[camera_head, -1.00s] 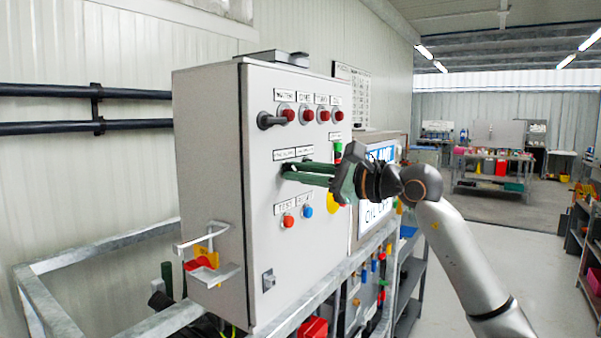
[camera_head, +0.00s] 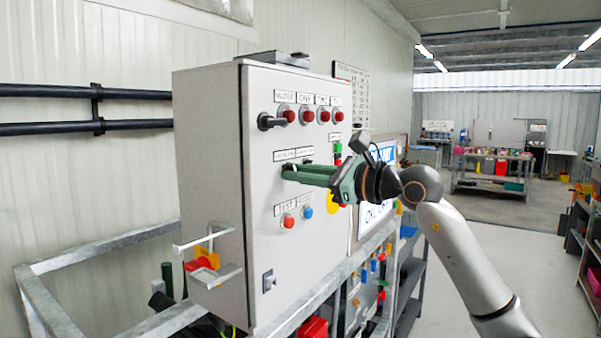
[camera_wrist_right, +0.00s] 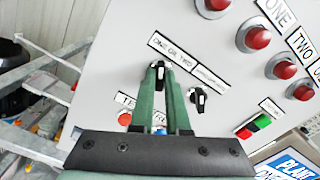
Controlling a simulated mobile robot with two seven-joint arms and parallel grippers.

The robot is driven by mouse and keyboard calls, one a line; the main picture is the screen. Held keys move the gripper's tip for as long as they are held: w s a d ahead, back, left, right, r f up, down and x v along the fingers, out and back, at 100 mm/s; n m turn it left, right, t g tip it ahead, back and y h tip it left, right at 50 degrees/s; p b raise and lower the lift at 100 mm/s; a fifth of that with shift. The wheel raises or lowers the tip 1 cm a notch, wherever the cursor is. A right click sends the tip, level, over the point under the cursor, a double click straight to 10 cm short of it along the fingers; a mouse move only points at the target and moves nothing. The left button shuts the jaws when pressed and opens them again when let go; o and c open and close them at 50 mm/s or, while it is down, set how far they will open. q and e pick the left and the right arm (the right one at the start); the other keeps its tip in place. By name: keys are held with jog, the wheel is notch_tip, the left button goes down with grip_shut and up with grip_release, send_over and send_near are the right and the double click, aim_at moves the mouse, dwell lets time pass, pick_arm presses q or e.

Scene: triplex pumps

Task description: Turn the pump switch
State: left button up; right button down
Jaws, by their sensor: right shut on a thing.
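The pump control panel (camera_head: 290,230) is a grey cabinet with its front facing right. A small black rotary switch (camera_wrist_right: 158,68) sits under a white label in the wrist view, between the green fingertips. My right gripper (camera_head: 287,172) reaches the panel from the right and is shut on this switch. The fingers hide most of the switch in the head view. A second black switch (camera_wrist_right: 198,98) with a white mark sits just right of the fingers in the wrist view, apart from them. My left gripper is not in view.
Red buttons (camera_head: 308,115) line the panel top beside a larger black handle (camera_head: 270,121). A red button (camera_head: 288,221) and a blue button (camera_head: 307,212) sit below the fingers. A metal bracket (camera_head: 208,265) juts from the cabinet's side.

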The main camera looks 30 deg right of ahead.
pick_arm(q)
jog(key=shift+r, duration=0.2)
pick_arm(e)
jog(key=m, duration=0.5)
jog(key=shift+m, duration=0.3)
jog(key=c, duration=0.9)
grip_release()
pick_arm(q)
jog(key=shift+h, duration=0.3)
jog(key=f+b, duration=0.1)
jog(key=b, duration=0.1)
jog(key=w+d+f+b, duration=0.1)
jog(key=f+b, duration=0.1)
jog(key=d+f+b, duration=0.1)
jog(key=b, duration=0.1)
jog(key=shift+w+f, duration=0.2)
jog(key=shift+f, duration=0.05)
pick_arm(e)
jog(key=v, duration=1.2)
jog(key=shift+s, duration=0.25)
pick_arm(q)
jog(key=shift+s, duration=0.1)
